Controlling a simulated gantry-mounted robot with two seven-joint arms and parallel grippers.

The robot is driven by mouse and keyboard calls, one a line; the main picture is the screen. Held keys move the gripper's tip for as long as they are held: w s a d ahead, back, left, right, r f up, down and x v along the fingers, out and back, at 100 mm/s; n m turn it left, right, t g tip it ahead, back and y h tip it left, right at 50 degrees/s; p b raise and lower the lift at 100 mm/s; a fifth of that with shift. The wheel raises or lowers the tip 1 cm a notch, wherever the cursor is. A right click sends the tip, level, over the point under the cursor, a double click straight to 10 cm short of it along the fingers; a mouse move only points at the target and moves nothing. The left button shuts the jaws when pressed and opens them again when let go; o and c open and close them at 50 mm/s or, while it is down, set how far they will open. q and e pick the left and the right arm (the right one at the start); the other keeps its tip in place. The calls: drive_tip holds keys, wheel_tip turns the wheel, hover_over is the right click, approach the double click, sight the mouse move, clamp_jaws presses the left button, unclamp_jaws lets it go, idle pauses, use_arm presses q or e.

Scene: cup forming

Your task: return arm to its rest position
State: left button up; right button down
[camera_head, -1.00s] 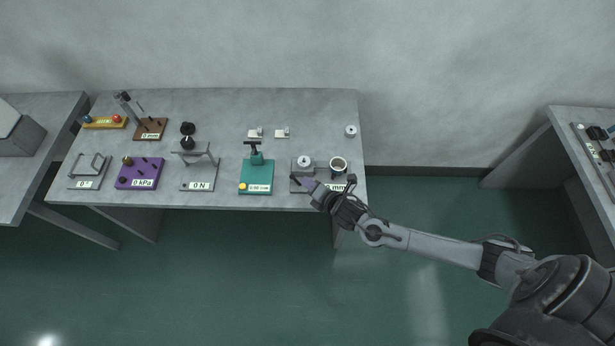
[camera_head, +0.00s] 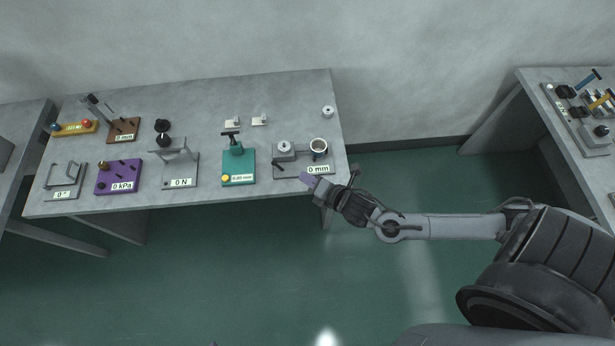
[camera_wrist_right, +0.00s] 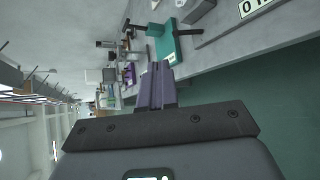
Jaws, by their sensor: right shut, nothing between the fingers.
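My right arm (camera_head: 440,228) reaches in from the right in the head view. Its gripper (camera_head: 308,180) is at the front right corner of the bench, beside the grey fixture marked "0 mm" (camera_head: 290,172). The purple fingers also show in the right wrist view (camera_wrist_right: 155,85), together and with nothing between them. They point along the bench's front edge, with the teal fixture (camera_wrist_right: 172,45) beyond them. Whether the gripper touches the bench cannot be told. My left gripper is not in view.
The bench (camera_head: 200,90) holds a teal device (camera_head: 238,167), a purple "0 kPa" device (camera_head: 118,177) and a grey "0 N" stand (camera_head: 180,170). A white-rimmed cup-like part (camera_head: 319,146) is near the gripper. Another bench (camera_head: 535,115) stands at right. Open green floor lies in front.

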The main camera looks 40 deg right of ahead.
drive_tip(key=s+a+r+m+g, duration=0.25)
drive_tip(key=s+m+g, duration=0.35)
drive_tip(key=m, duration=0.4)
drive_tip(key=s+a+r+m+g, duration=0.1)
drive_tip(key=s+a+m+g, duration=0.25)
drive_tip(key=s+m, duration=0.6)
wheel_tip(320, 180, up, 17)
drive_tip(key=m+p, duration=0.2)
drive_tip(key=p, duration=1.5)
drive_tip(key=shift+w+r, duration=0.2)
